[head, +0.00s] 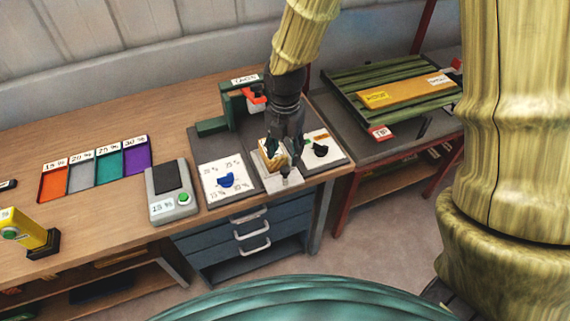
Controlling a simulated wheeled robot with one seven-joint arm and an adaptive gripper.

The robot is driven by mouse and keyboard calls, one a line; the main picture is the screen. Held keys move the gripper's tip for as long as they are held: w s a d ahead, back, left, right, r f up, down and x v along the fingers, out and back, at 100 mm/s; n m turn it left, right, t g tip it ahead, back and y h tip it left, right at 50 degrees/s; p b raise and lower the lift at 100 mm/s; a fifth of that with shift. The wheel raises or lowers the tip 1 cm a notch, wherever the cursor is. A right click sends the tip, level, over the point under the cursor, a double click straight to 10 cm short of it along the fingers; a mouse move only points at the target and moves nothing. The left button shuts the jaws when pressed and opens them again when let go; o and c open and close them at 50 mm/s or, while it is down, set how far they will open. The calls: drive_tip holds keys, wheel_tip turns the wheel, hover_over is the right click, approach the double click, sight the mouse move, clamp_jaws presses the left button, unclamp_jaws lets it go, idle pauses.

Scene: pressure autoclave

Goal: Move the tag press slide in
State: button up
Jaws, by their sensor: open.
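The tag press appears to be the dark green frame (228,108) with a red part (254,97), at the back of a dark grey base plate on the bench, under a white label reading "TAGS" (245,79). A pale slide-like piece (284,183) lies at the front edge of the plate, with a yellowish block (268,160) just behind it. My gripper (285,160) points down over this piece. It is open, with its dark fingers close to the block and partly hiding it. I cannot tell whether they touch.
A white dial panel with a blue knob (227,180) is left of my gripper; one with a black knob (320,150) is right. A grey scale (172,191) and coloured trays (110,174) stand further left. A slatted green rack (392,85) is on the right-hand table.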

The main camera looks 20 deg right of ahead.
sight(285, 169)
drive_tip(key=shift+f+p, duration=0.7)
drive_tip(key=shift+f, duration=2.75)
